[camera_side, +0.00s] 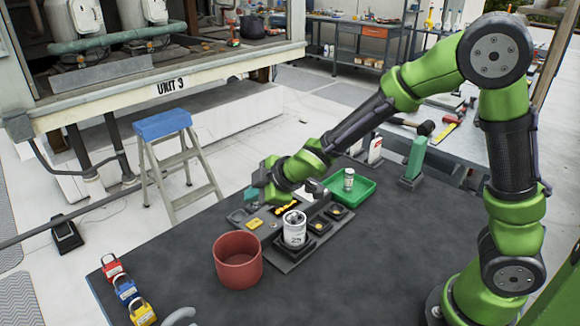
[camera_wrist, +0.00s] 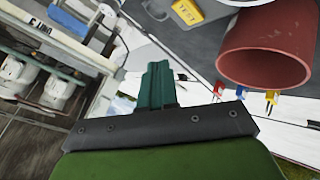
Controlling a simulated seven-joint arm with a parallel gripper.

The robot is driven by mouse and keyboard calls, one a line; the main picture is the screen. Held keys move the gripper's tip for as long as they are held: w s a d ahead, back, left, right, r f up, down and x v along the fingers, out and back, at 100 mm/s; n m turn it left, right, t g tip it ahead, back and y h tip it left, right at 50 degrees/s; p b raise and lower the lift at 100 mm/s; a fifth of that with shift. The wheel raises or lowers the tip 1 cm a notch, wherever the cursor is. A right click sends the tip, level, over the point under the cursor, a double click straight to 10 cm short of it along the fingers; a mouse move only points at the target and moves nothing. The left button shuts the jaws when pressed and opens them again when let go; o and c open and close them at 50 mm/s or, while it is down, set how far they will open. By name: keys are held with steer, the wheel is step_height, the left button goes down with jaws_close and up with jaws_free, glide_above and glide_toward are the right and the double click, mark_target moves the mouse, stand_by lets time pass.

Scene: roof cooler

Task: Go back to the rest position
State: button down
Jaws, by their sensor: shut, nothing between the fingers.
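My gripper (camera_side: 251,194) is above the dark table (camera_side: 190,295), over the far left end of a dark tray (camera_side: 290,258). In the wrist view its teal fingers (camera_wrist: 157,84) are together, with nothing between them. A white can (camera_side: 294,229) stands upright on the dark tray, to the right of and nearer than my gripper. The fingers partly overlap the items behind them in the side view, so I cannot tell their exact height.
A red bin (camera_side: 237,262) stands left of the dark tray; it also shows in the wrist view (camera_wrist: 266,50). A green tray (camera_side: 362,187) holds a small can (camera_side: 349,179). Red, blue and yellow padlocks (camera_side: 125,288) line the left edge. A stepladder (camera_side: 175,160) stands beyond the table.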

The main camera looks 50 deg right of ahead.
stand_by(0.3)
steer(key=s+d+r+m+h, duration=0.1)
steer(key=s+d+r+m, duration=0.65)
steer(key=s+r, duration=0.25)
steer(key=s+r+m+g+y, duration=0.1)
steer(key=s+r+m, duration=0.1)
steer(key=s+m, duration=0.6)
steer(key=s, duration=0.5)
steer(key=shift+s+a+r+g, duration=0.15)
steer(key=shift+s+r+g, duration=0.05)
steer(key=shift+r+g, duration=0.2)
